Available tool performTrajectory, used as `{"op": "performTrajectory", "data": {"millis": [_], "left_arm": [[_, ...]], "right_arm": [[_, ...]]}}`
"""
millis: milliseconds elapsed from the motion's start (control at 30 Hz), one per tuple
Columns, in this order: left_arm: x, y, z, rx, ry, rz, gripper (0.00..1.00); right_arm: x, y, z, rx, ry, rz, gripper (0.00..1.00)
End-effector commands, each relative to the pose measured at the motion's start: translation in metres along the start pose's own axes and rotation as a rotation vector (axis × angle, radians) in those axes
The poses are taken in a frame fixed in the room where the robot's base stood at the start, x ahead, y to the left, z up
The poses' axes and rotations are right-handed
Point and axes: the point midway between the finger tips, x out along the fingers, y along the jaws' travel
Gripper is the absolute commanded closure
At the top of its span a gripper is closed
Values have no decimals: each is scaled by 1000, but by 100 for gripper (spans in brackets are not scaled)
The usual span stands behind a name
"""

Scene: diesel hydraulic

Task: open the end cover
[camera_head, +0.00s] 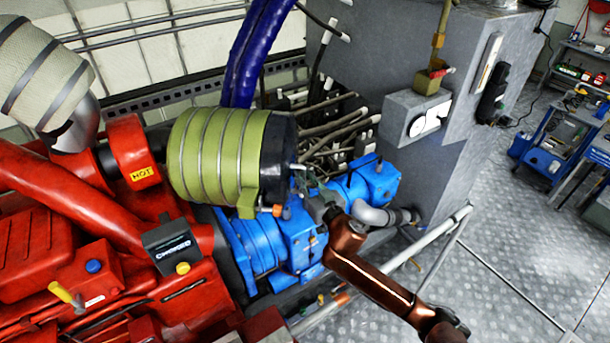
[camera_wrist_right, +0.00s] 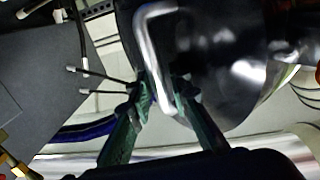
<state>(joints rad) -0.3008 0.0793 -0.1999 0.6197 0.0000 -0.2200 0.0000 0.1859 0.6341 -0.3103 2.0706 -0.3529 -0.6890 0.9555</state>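The end cover (camera_head: 278,155) is the black round end of a green ribbed cylinder (camera_head: 205,157) in the head view. It is in place on the cylinder. In the right wrist view, the dark, glossy cover (camera_wrist_right: 225,60) fills the upper middle, and its bent silver handle (camera_wrist_right: 146,52) comes down between the fingers. My right gripper (camera_head: 304,178) is at the front of the cover. In the wrist view its green fingers (camera_wrist_right: 164,92) are close together on either side of the handle and appear shut on it. My left gripper is not in view.
Red engine parts (camera_head: 95,220) fill the left, with blue pump housings (camera_head: 262,245) below the cylinder. A large blue hose (camera_head: 252,50) rises behind it. A grey cabinet (camera_head: 440,165) and a white rail (camera_head: 425,245) stand to the right.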

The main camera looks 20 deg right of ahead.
Motion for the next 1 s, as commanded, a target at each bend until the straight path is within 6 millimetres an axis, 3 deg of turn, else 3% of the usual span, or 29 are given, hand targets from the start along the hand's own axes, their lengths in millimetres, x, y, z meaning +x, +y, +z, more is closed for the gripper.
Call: {"op": "performTrajectory", "data": {"millis": [133,400,1000], "left_arm": [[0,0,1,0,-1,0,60],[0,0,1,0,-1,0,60],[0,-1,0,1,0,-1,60]], "right_arm": [[-1,1,0,0,0,2,82],[-1,2,0,0,-1,3,100],[-1,4,0,-1,0,-1,100]]}}
